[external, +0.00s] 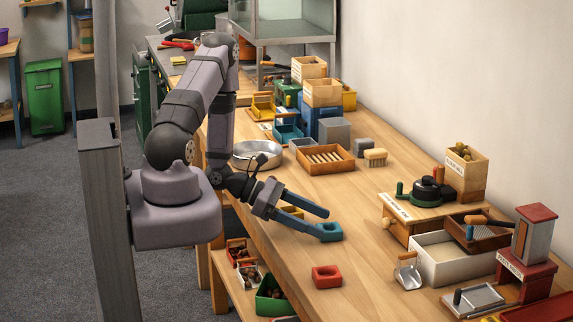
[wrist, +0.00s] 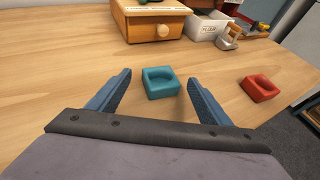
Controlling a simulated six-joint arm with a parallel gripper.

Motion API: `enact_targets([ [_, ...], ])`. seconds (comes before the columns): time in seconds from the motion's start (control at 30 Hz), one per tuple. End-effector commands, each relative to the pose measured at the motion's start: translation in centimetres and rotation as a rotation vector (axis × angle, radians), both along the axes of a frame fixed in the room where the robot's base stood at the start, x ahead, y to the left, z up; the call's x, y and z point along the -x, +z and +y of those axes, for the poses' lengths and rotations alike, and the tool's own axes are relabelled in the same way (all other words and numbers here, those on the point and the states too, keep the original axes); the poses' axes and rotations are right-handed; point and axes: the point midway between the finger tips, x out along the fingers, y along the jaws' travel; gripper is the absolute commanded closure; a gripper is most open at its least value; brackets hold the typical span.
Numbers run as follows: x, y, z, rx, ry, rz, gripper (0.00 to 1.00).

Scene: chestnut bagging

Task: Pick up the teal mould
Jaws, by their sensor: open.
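In the wrist view the teal mould (wrist: 160,83) sits ahead of and between my two blue fingers, apart from both as far as I can see. My gripper (external: 322,222) is open and low over the table, with its fingertips close to the mould in the external view. The gripper (wrist: 158,80) holds nothing. Whether the fingertips overlap the mould's sides in depth is hard to tell.
A red mould (external: 327,276) of similar shape lies to one side, nearer the camera; it is right of the teal one in the wrist view (wrist: 260,88). A wooden drawer box (wrist: 152,22) stands beyond. A metal pan (external: 257,155) and slatted wooden tray (external: 325,158) sit further back.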

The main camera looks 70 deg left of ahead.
Motion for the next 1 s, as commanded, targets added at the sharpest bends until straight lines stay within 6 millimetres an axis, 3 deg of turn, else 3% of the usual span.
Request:
enact_targets([
  [0.4,-3.0,-1.3,-1.8,0.001,-0.005,0.000,0.28],
  [0.77,-3.4,-1.6,-1.9,-0.001,-0.002,0.001,0.28],
  [0.93,-3.4,-1.6,-1.9,-0.001,-0.002,0.001,0.63],
  [1.0,-3.4,-1.6,-1.9,-0.001,-0.002,0.001,0.67],
])
